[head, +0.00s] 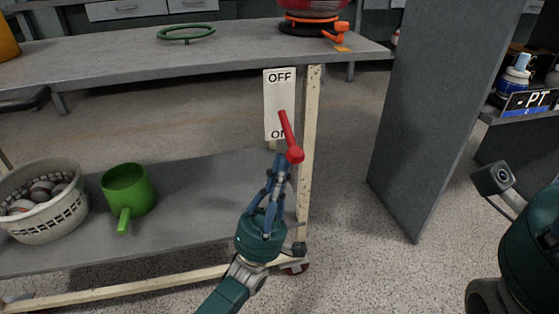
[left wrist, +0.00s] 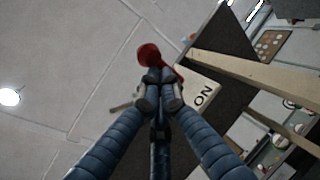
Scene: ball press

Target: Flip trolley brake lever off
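A red brake lever (head: 287,130) with a round knob at its lower end sits in front of a white plate (head: 279,90) on the trolley's leg. The plate reads OFF at the top and ON at the bottom. The lever's knob end hangs down by ON. My left gripper (head: 281,157) is just below the knob, its fingertips drawn together. In the left wrist view the red knob (left wrist: 148,54) shows just beyond the closed fingertips (left wrist: 162,78); whether they touch it I cannot tell. My right gripper's fingers are not seen.
The trolley's top (head: 100,62) holds a green ring (head: 186,32) and a red-orange device (head: 312,20). Its lower shelf (head: 190,205) holds a white basket (head: 42,225) of balls and a green cup with a handle (head: 128,190). A grey panel (head: 435,110) stands to the right.

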